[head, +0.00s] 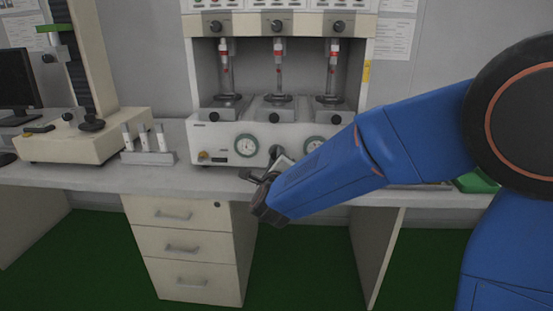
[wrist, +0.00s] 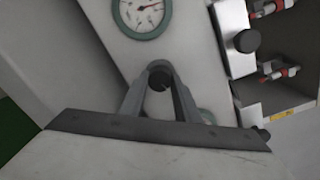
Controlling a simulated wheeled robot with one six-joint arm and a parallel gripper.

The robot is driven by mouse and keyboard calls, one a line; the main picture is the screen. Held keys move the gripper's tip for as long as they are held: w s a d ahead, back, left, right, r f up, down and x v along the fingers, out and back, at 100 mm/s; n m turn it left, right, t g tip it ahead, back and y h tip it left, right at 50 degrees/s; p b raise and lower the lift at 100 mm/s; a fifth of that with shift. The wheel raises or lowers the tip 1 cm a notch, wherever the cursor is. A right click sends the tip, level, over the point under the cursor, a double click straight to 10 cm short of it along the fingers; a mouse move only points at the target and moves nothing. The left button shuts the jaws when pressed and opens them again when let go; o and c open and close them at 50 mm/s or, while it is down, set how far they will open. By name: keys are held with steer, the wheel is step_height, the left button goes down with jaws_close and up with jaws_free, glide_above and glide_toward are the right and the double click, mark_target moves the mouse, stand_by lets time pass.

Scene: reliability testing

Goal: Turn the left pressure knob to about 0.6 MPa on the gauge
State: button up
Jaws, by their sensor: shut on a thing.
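My gripper (head: 278,157) is at the front of the white test machine (head: 220,138), at the lower panel. In the wrist view my gripper (wrist: 159,74) has its two grey fingers closed around a small dark knob (wrist: 159,80). The knob sits beside the round green-rimmed left gauge (wrist: 142,12), cut off by the top edge of the wrist view. The gauge's needle shows, but its numbers are too small to read. The left gauge (head: 246,145) also shows in the head view. There my gripper hides the held knob.
A right gauge (head: 314,143) is partly covered by my arm. Black knobs (head: 274,117) stand above the panel, below glass tubes.

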steer(key=shift+f+m, duration=0.15)
steer(key=shift+m, duration=0.35)
steer(key=o, duration=1.1)
steer(key=shift+c, duration=0.2)
steer(key=shift+s, duration=0.1)
steer(key=s, duration=1.7)
steer(key=shift+s+r, duration=0.15)
steer(key=shift+r, duration=0.25)
steer(key=shift+d, duration=0.15)
